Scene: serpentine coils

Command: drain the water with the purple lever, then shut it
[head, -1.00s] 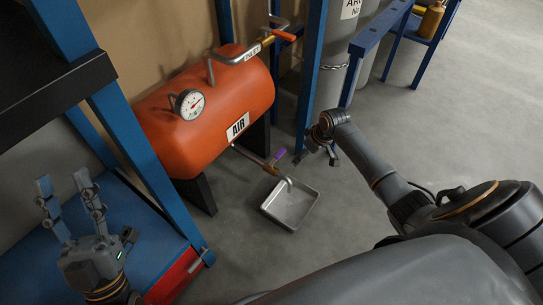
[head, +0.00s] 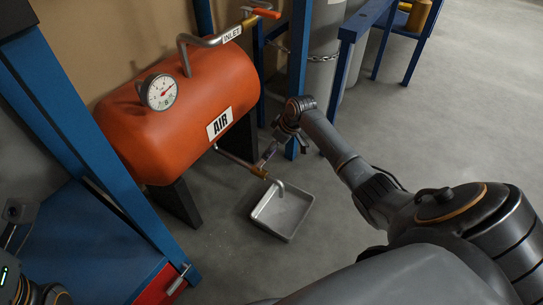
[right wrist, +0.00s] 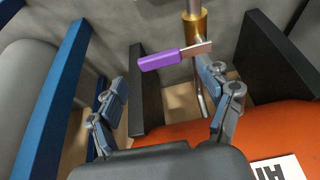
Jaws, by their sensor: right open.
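The purple lever (right wrist: 160,60) sticks out sideways from a brass valve (right wrist: 195,25) in the right wrist view. In the head view the brass valve (head: 258,171) is on the pipe under the orange air tank (head: 190,120), and my gripper mostly covers the lever. My right gripper (right wrist: 163,78) is open, one finger on each side of the picture, with the lever's handle just ahead between them; contact cannot be told. A spout points down into a grey metal tray (head: 262,228) on the floor. My left gripper (head: 18,212) is partly cut off at the lower left.
A pressure gauge (head: 160,92) and an inlet pipe with an orange handle (head: 266,14) are on the tank. Blue posts (head: 299,75) and a grey cylinder (head: 325,50) stand behind. The floor right of the tray is clear.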

